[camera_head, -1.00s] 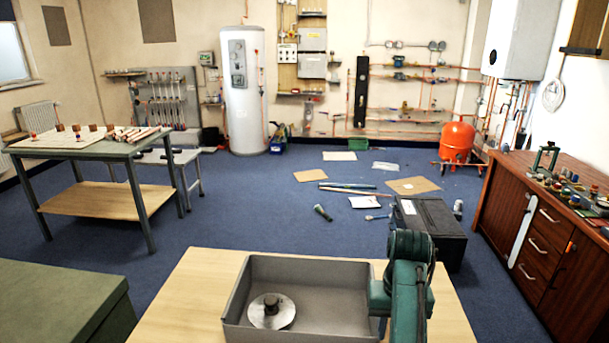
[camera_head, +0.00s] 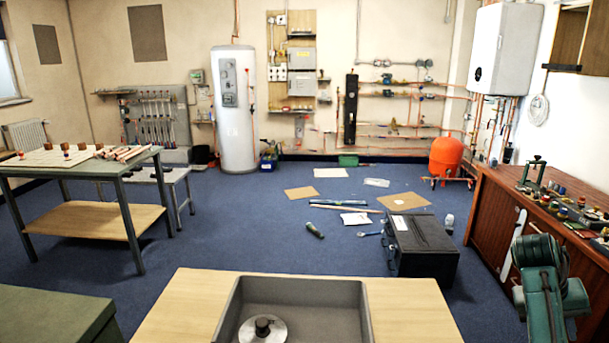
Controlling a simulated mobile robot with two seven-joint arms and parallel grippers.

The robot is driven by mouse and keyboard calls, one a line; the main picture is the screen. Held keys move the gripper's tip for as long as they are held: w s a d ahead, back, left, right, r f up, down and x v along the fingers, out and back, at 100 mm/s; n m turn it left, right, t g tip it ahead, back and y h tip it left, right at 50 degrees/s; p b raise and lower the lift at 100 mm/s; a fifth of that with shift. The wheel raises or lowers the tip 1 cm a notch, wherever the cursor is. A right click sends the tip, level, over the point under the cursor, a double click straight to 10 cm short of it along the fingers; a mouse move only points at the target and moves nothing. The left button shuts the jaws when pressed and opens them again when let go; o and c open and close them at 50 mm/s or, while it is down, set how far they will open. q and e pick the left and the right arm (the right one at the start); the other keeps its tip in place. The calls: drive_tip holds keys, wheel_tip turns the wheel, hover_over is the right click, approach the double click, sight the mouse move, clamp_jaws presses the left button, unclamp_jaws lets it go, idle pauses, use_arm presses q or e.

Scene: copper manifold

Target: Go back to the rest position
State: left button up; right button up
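My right arm (camera_head: 545,285), dark green, is at the lower right, off to the right of the wooden table (camera_head: 400,305) and in front of the brown cabinet. Its gripper is not visible. My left arm and gripper are out of view. A grey tray (camera_head: 300,290) sits on the table at the bottom of the picture, its near part cut off by the frame edge. A round metal disc (camera_head: 262,330) with a dark knob in its middle lies inside the tray.
A brown cabinet (camera_head: 482,205) with tools on top runs along the right wall. A black toolbox (camera_head: 425,245) stands on the floor beyond the table. A green-framed workbench (camera_head: 135,215) is at the left. Cardboard sheets (camera_head: 404,201) and tools lie on the blue floor.

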drive_tip(key=s+d+r+m+g+h, duration=0.25)
drive_tip(key=s+d+r, duration=0.55)
drive_tip(key=d+r, duration=0.4)
drive_tip(key=s+d+r+m+g+h, duration=0.2)
drive_tip(key=s+d+r+m+h, duration=0.1)
drive_tip(key=s+d+r, duration=0.7)
drive_tip(key=w+a+f+n+t+h, duration=0.4)
drive_tip(key=w+f+n+t, duration=0.65)
drive_tip(key=w, duration=0.45)
drive_tip(key=w+a+f+n+t+y, duration=0.2)
drive_tip(key=a+f+n+t+y, duration=0.5)
drive_tip(key=a+f, duration=0.6)
drive_tip(key=s+a+f+n+g+y, duration=0.25)
drive_tip(key=s+a+f+y, duration=0.25)
drive_tip(key=s+a+f, duration=0.55)
drive_tip(key=s+a+f+n+g+y, duration=0.1)
drive_tip(key=s+a+f+n+y, duration=0.35)
drive_tip(key=a, duration=0.85)
drive_tip(key=a+f+m+t+y, duration=0.1)
drive_tip(key=a+m+t+y, duration=0.1)
drive_tip(key=a+m, duration=0.8)
drive_tip(key=a, duration=0.5)
drive_tip(key=shift+a+f+m, duration=0.3)
drive_tip(key=shift+f, duration=0.05)
